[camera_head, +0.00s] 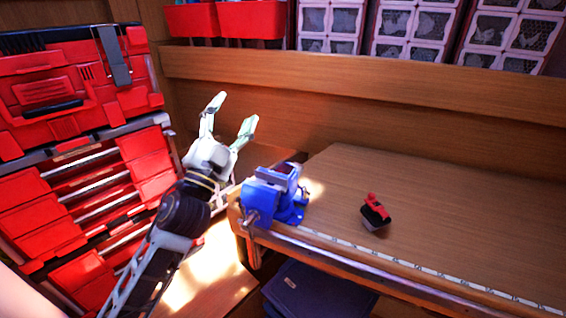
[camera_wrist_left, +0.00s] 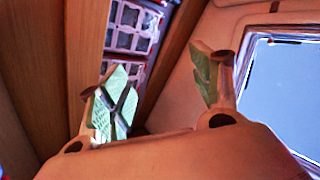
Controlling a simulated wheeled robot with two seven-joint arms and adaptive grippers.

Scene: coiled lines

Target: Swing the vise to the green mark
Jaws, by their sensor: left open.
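A blue vise (camera_head: 272,196) sits at the left front corner of the wooden workbench (camera_head: 440,210). I cannot make out a green mark in either view. My left gripper (camera_head: 232,112) is open and empty. It is raised above and to the left of the vise, fingers pointing up, apart from it. In the left wrist view its two green-padded fingers (camera_wrist_left: 165,85) stand wide apart with nothing between them. The vise does not show clearly in that view. My right gripper is in neither view.
A small red and black object (camera_head: 375,212) lies on the bench right of the vise. A measuring strip (camera_head: 400,262) runs along the front edge. Red tool chests (camera_head: 75,130) stand at left. A dark blue box (camera_head: 318,290) is under the bench. The bench's right side is clear.

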